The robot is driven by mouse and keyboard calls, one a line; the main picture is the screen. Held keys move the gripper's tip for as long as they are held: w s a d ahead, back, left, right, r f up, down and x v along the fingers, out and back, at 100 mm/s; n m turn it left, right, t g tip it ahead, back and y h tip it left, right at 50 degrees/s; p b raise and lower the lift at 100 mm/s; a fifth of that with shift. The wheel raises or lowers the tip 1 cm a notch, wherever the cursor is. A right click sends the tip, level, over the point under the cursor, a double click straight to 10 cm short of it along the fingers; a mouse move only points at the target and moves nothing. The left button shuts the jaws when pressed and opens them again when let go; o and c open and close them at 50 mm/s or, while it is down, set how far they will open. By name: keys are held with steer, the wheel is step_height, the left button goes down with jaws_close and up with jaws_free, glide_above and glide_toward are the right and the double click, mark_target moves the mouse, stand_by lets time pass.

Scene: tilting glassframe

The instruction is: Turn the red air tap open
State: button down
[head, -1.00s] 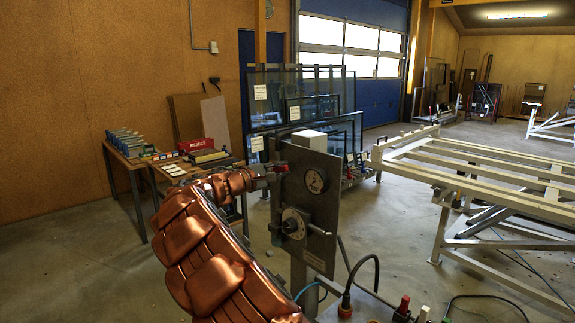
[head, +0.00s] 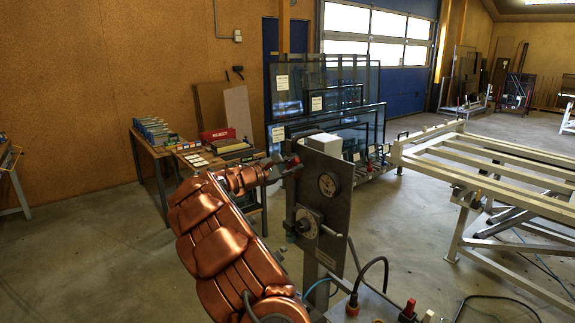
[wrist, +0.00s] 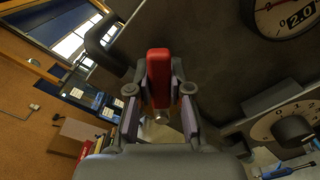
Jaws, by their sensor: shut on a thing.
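The red air tap is a red lever (wrist: 159,68) in the middle of the wrist view, standing up in the picture beside the dark panel. My gripper (wrist: 160,85) is shut on it, with one finger on each side. A small metal fitting shows below the lever. In the head view my gripper (head: 277,170) is at the upper left edge of the upright grey panel (head: 335,205). Only a small bit of the red lever (head: 294,160) shows there; the fingers hide the rest.
The panel carries a round gauge (head: 329,184) and a dial with a knob (head: 306,223) below it. A white tilting frame (head: 490,160) stands at right. Glass panes (head: 350,95) are racked behind. A bench with a red box (head: 217,135) is at left. Floor at lower left is clear.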

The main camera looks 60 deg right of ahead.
steer(key=c, duration=1)
jaws_free()
steer(key=shift+c, duration=0.2)
steer(key=shift+w+a, duration=0.1)
steer(key=v, duration=0.7)
steer(key=shift+a, duration=0.35)
steer(key=shift+w+r, duration=0.1)
steer(key=shift+c, duration=0.2)
